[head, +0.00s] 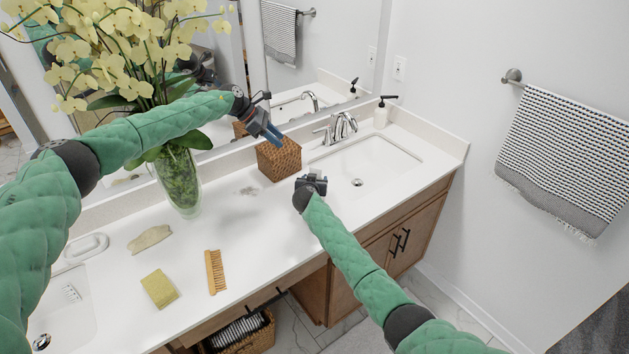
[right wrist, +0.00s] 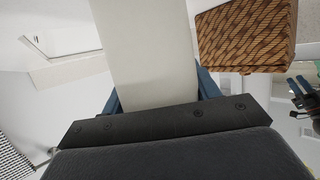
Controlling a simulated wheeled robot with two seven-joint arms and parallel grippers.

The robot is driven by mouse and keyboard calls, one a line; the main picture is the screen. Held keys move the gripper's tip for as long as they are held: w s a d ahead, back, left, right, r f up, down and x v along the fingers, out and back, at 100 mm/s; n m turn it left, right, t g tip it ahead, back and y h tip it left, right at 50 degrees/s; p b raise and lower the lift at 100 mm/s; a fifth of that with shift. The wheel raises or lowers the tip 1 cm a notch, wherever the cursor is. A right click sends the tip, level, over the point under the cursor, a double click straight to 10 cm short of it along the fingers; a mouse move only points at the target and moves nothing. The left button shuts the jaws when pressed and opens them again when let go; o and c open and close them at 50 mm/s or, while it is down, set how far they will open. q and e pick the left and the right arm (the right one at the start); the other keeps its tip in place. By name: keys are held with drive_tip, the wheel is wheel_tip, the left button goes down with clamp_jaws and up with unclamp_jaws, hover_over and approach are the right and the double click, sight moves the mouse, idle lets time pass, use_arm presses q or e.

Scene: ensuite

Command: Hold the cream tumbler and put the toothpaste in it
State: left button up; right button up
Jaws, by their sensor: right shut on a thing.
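My right gripper (head: 312,180) is low over the counter, at the front left of the right sink. In the right wrist view its blue fingers (right wrist: 155,95) are shut on a smooth cream body, the cream tumbler (right wrist: 148,50). The tumbler is not clearly visible in the head view. My left gripper (head: 268,130) is raised above the woven box, with its blue fingers apart and nothing visible between them. It also shows at the right edge of the right wrist view (right wrist: 298,83). I cannot make out the toothpaste in either view.
A woven box (head: 279,160) stands behind my right gripper, beside the sink (head: 375,160). A vase of orchids (head: 178,182) stands at the left back. The middle is clear.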

drive_tip(key=o, duration=1.2)
drive_tip(key=shift+s, duration=0.1)
drive_tip(key=v, duration=1.1)
drive_tip(key=shift+s+a, duration=0.1)
drive_tip(key=shift+s, duration=0.3)
